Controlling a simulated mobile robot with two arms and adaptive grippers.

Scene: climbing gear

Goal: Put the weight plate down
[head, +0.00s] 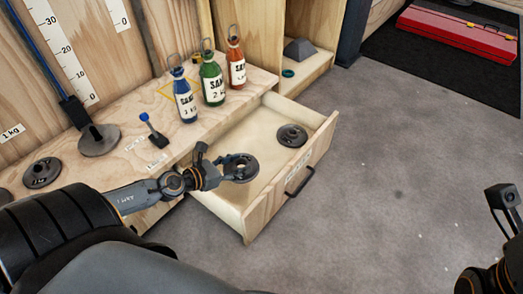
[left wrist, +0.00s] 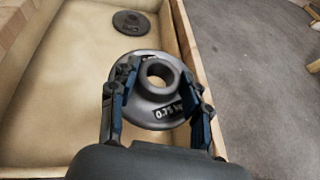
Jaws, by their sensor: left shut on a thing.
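My left gripper (head: 222,171) is shut on a dark round weight plate (head: 240,168). In the left wrist view the plate (left wrist: 150,70) sits between the two fingers, its central hole and a white-marked label showing. The plate is over the open wooden drawer (head: 319,145), near its front left part. I cannot tell whether it touches the drawer floor. A second dark plate (head: 292,135) lies flat in the drawer towards the far end. It also shows at the top of the left wrist view (left wrist: 131,22). Part of my right gripper (head: 500,230) shows at the right edge; its fingers are unclear.
Blue (head: 184,100), green (head: 211,84) and orange (head: 236,68) sand bottles stand on the bench behind the drawer. More dark plates (head: 42,173) are on the bench at left. A red case (head: 460,35) lies on a black mat. The grey floor right of the drawer is clear.

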